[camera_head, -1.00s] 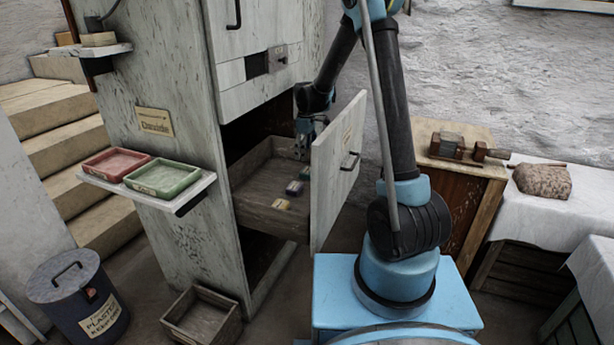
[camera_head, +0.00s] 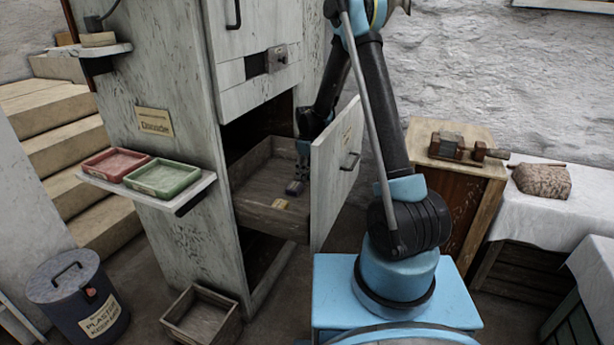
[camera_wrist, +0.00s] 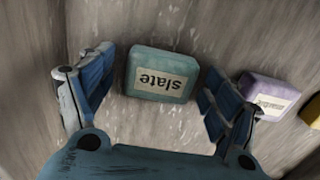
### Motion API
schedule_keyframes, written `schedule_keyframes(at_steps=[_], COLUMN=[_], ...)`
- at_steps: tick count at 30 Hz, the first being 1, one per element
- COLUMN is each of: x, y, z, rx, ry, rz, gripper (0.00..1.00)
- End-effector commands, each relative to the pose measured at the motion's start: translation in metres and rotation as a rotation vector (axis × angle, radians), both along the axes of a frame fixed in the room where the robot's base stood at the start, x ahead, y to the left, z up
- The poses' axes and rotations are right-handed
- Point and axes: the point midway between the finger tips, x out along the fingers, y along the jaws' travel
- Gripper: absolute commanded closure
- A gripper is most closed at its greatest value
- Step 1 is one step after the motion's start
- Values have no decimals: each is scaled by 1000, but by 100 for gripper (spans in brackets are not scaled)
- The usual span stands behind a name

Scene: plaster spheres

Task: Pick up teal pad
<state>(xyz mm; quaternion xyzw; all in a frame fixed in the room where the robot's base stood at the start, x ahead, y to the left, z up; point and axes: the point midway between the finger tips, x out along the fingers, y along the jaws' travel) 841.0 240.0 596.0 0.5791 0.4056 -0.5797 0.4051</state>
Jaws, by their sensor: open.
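The teal pad (camera_wrist: 160,74) is a rounded block with a pale label reading "slate", upside down in the wrist view. It lies on the wooden drawer floor (camera_head: 258,190), between the two blue fingers of my gripper (camera_wrist: 157,70). The fingers are open, with a gap to the pad on each side. In the head view my gripper (camera_head: 303,160) reaches down into the open drawer, and I cannot make out the teal pad there. A purple pad (camera_wrist: 268,96) with a label lies right of the right finger, and part of a yellow pad (camera_wrist: 312,112) is beyond it.
In the head view the drawer's front panel (camera_head: 335,175) stands close right of my gripper. The cabinet opening is behind the drawer. A red tray (camera_head: 115,162) and a green tray (camera_head: 162,178) sit on a side shelf. A wooden crate (camera_head: 202,317) stands on the floor below.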

Motion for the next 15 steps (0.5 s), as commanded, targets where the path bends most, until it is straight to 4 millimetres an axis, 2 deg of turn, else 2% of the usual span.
schedule_keyframes(at_steps=[5,10,11,15], x=[0,0,0,0], y=[0,0,0,0], z=[0,0,0,0], rx=[0,0,0,0], ry=[0,0,0,0], rz=[0,0,0,1], gripper=[18,55,57,57])
